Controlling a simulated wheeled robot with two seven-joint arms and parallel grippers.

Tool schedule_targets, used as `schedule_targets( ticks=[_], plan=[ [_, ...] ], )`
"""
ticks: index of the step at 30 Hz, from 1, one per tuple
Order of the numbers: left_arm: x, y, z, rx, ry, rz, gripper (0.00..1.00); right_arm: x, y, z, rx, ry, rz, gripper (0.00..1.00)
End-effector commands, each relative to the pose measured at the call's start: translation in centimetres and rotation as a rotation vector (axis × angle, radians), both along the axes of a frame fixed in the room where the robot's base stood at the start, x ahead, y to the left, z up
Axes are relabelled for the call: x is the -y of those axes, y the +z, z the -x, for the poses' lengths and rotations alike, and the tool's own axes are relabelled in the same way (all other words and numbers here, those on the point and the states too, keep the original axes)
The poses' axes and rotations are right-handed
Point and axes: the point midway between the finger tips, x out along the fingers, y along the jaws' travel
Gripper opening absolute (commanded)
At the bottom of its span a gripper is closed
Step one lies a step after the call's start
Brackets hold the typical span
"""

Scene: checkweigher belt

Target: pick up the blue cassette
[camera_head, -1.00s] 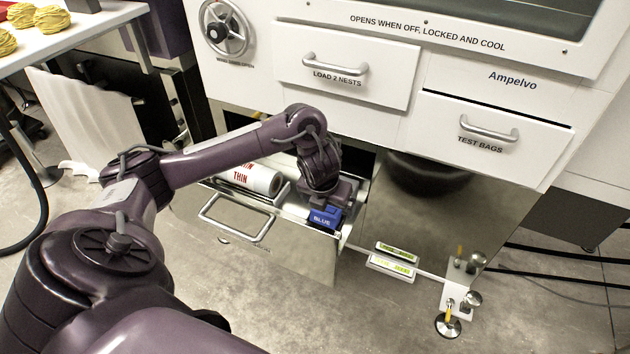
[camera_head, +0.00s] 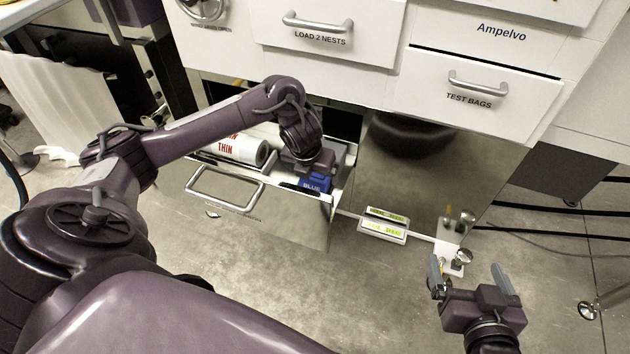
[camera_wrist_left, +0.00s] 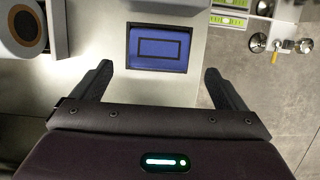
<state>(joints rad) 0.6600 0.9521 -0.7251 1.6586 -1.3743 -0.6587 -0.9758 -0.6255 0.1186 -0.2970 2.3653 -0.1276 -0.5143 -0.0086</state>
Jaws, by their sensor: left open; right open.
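In the left wrist view the cassette (camera_wrist_left: 158,48) lies ahead of and between the fingers, with a gap on each side. My left gripper (camera_wrist_left: 155,75) is open above the drawer; in the head view its body (camera_head: 308,160) hides part of the cassette. My right gripper (camera_head: 469,272) is open and empty, above the floor at the lower right, away from the drawer.
A white roll marked THIN (camera_head: 236,149) lies in the drawer left of the cassette; its end shows in the left wrist view (camera_wrist_left: 22,25). The drawer handle (camera_head: 225,188) sticks out in front. Two small lit displays (camera_head: 384,223) are right of the drawer. The TEST BAGS drawer (camera_head: 475,95) is shut.

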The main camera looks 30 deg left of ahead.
Motion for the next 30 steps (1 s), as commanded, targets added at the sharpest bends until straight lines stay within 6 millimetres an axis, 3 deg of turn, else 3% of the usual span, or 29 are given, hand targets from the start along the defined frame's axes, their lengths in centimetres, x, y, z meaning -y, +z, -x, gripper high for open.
schedule_targets(
  ticks=[9, 18, 24, 30],
  plan=[
    [-0.4, -1.7, -1.0, 0.000, 0.002, 0.002, 0.94, -0.1, 6.6, -2.0, 0.293, -0.017, -0.119, 0.93],
    [-0.6, -3.4, -1.6, 0.000, 0.001, 0.001, 0.94, 0.3, 13.1, -2.1, 0.569, -0.029, -0.232, 0.93],
    [-0.7, -4.1, -1.8, 0.000, 0.001, 0.001, 0.94, 0.7, 15.7, -1.7, 0.681, -0.033, -0.279, 0.93],
    [-0.7, -4.2, -1.9, 0.000, 0.001, 0.000, 0.94, 0.8, 16.3, -1.5, 0.703, -0.034, -0.288, 0.93]
  ],
)
